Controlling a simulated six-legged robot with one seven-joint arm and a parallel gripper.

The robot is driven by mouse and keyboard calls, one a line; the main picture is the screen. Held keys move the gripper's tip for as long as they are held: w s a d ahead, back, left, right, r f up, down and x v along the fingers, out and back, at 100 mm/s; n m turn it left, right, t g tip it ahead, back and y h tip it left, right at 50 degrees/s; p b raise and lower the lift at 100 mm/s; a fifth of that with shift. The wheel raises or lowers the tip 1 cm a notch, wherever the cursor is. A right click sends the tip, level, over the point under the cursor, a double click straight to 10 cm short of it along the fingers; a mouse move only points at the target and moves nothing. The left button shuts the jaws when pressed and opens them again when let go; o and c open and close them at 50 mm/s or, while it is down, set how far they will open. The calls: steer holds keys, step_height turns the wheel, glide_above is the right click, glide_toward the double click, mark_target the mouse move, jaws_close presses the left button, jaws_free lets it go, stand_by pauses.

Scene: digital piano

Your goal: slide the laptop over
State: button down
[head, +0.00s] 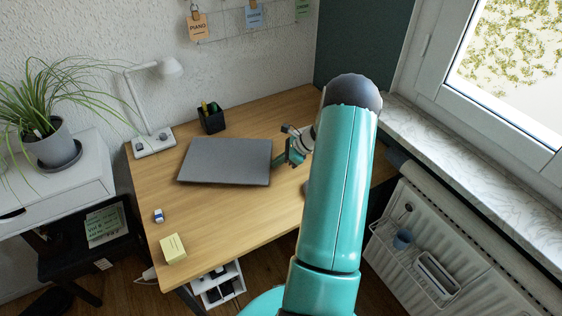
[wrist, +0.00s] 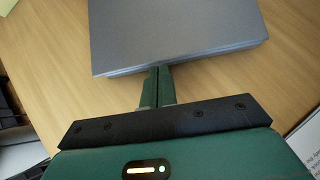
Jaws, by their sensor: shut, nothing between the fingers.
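The closed grey laptop (head: 226,162) lies flat on the wooden desk (head: 220,215), near its middle. In the head view my gripper (head: 280,165) is low over the desk at the laptop's right edge. In the wrist view the laptop (wrist: 175,35) fills the top middle. My gripper (wrist: 158,72) is shut and empty, its fingertips right at the laptop's near edge. I cannot tell whether they touch it. My own arm hides the right part of the desk in the head view.
A white lamp (head: 154,142) and a black pen holder (head: 211,120) stand behind the laptop. A yellow note pad (head: 173,248) and a small blue-and-white eraser (head: 158,215) lie at the front left.

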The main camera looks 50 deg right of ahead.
mark_target(260, 164)
steer(key=w+a, duration=0.4)
steer(key=shift+w, duration=0.3)
steer(key=shift+s, duration=0.1)
steer(key=shift+s+d, duration=0.2)
steer(key=shift+d, duration=0.05)
steer(key=s+d, duration=0.2)
steer(key=s, duration=0.1)
steer(key=shift+d+r, duration=0.25)
steer(key=shift+d, duration=0.15)
steer(key=v, duration=0.9)
steer(key=shift+r, duration=0.15)
steer(key=shift+s, duration=0.1)
